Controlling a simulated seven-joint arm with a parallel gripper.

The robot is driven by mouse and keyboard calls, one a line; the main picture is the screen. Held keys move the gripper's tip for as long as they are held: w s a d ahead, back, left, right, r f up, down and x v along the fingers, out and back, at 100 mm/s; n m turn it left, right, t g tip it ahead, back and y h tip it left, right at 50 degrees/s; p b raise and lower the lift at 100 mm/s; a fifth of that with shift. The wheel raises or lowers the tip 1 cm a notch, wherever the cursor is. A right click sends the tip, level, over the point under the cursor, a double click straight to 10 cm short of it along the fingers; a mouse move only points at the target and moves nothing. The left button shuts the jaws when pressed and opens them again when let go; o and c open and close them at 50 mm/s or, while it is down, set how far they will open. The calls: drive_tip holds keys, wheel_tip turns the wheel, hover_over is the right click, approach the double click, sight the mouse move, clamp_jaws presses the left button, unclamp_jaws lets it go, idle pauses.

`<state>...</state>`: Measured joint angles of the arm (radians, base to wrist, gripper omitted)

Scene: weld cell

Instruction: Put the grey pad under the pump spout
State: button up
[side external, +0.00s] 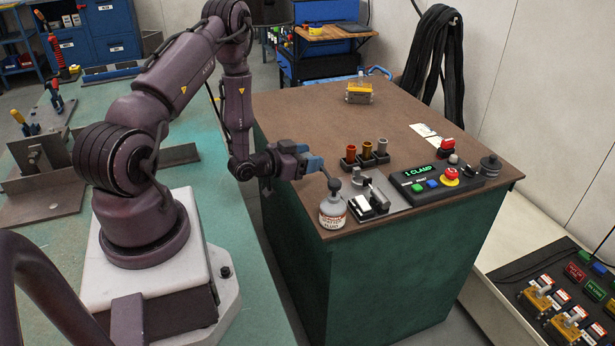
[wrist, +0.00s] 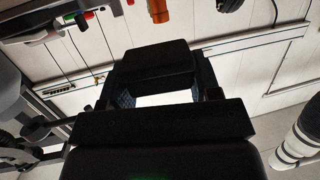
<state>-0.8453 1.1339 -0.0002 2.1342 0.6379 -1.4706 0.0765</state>
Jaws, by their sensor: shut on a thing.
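My gripper (side external: 312,163) is above the near left edge of the brown bench top, at the left of the pump bottle. In the wrist view its fingers are shut on a dark block (wrist: 158,62), which seems to be the grey pad, in shadow. In the side view the block is not clear between the blue fingers. The pump bottle (side external: 333,215), white with a red label, stands upright at the bench's near corner. Its dark spout (side external: 331,183) rises just to the right of my fingertips. A white and black thing (wrist: 302,135) shows at the wrist view's right edge.
Right of the bottle are a grey plate (side external: 397,199) with metal and black fittings, and a black control box (side external: 437,184) reading "1 CLAMP". Behind stand several coloured cups in a black rack (side external: 366,160). The bench's middle (side external: 320,115) is clear.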

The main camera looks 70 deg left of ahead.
sight(307, 184)
drive_tip(key=shift+f, duration=2.55)
drive_tip(key=shift+f, duration=0.2)
drive_tip(key=o, duration=1.1)
